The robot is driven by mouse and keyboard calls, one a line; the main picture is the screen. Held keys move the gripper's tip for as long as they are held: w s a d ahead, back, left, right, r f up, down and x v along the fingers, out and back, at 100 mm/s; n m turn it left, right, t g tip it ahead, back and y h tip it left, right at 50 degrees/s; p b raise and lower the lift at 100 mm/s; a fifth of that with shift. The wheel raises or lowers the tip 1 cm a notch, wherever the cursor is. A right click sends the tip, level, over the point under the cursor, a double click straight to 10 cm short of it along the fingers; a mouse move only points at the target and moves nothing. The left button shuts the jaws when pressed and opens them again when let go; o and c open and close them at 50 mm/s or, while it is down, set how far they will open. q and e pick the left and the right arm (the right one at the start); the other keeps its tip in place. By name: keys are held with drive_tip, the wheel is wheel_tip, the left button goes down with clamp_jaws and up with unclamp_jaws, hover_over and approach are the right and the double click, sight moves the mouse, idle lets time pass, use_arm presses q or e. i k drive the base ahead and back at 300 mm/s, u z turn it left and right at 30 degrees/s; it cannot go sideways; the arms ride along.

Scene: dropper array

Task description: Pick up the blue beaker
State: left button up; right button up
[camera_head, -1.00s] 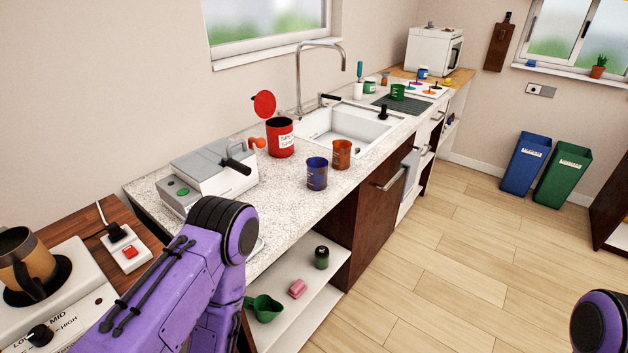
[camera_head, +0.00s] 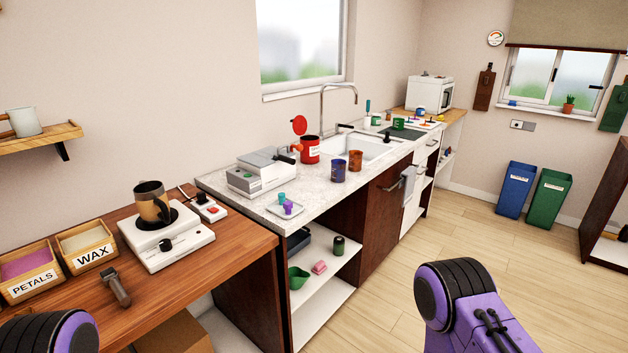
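The blue beaker (camera_head: 338,170) stands upright on the speckled counter (camera_head: 320,191), just left of an orange beaker (camera_head: 355,160) and in front of the sink. Nothing hides it. My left arm shows only as a purple and black joint at the bottom left corner. My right arm shows as a purple and black joint at the bottom right, over the floor. Neither gripper is in the picture, and both arms are well apart from the beaker.
A red canister (camera_head: 310,150) with its lid raised and a grey appliance (camera_head: 262,172) stand left of the beaker. A small tray (camera_head: 271,209) holds little cups. A hot plate (camera_head: 190,243) with a mug is on the wooden table (camera_head: 240,238).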

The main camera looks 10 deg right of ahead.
sight(339, 166)
drive_tip(key=z, duration=0.65)
drive_tip(key=i, duration=0.6)
drive_tip(key=z, duration=0.85)
drive_tip(key=i, duration=0.85)
drive_tip(key=u, duration=0.1)
